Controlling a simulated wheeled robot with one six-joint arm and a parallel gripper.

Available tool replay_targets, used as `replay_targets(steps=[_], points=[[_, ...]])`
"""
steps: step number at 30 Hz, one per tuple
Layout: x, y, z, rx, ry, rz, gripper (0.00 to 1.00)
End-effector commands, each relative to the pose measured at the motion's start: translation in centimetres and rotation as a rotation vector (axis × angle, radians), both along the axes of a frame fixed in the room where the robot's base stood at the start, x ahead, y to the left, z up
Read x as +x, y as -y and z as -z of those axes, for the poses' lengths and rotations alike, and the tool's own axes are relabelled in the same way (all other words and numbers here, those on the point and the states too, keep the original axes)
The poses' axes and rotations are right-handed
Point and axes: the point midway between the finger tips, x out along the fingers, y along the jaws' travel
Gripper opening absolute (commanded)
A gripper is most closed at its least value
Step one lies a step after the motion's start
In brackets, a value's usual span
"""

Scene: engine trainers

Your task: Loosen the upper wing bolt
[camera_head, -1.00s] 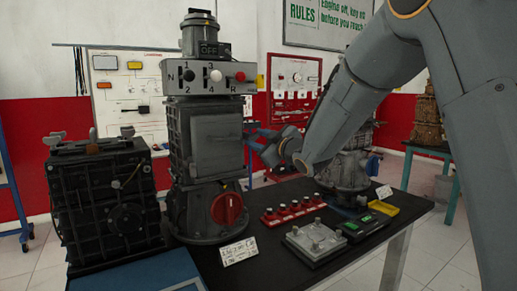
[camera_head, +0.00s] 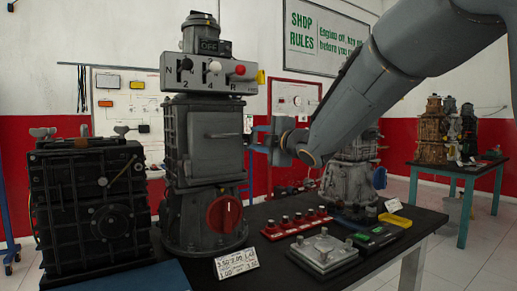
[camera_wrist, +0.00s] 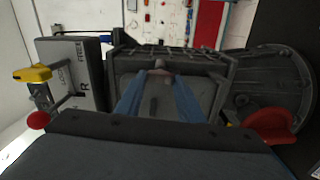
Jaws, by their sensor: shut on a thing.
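The trainer tower stands on the bench, with a grey ribbed housing (camera_head: 213,130) in its middle. My gripper (camera_head: 254,132) is at the right side of this housing. In the wrist view its two blue fingers (camera_wrist: 160,78) reach to a plate (camera_wrist: 205,88) on that side, where the tower lies sideways with its top to the left. The fingers close on a small pinkish-grey piece (camera_wrist: 160,68), which looks like the upper wing bolt. Its wings are mostly hidden between the fingertips, so its turn angle cannot be told. In the head view the bolt is hidden.
Above is a lever panel (camera_head: 207,75) with a red knob; below is a red dial (camera_head: 224,214). A black gearbox (camera_head: 88,205) with wing-shaped pieces on top stands left. Red switches (camera_head: 297,223) and a grey plate (camera_head: 323,252) lie on the bench (camera_head: 285,275).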

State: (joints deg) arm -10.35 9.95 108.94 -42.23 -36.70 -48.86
Motion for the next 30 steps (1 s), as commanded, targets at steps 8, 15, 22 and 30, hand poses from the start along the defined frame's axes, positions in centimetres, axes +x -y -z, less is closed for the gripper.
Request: replay_targets(steps=[8,15,22,30], points=[[0.07,0.0,-0.06,-0.071,0.052,0.0,0.12],[0.04,0.0,-0.14,-0.088,0.062,0.0,0.12],[0.03,-0.01,-0.16,-0.087,0.062,0.0,0.12],[0.02,-0.03,-0.07,-0.086,0.06,0.0,0.53]])
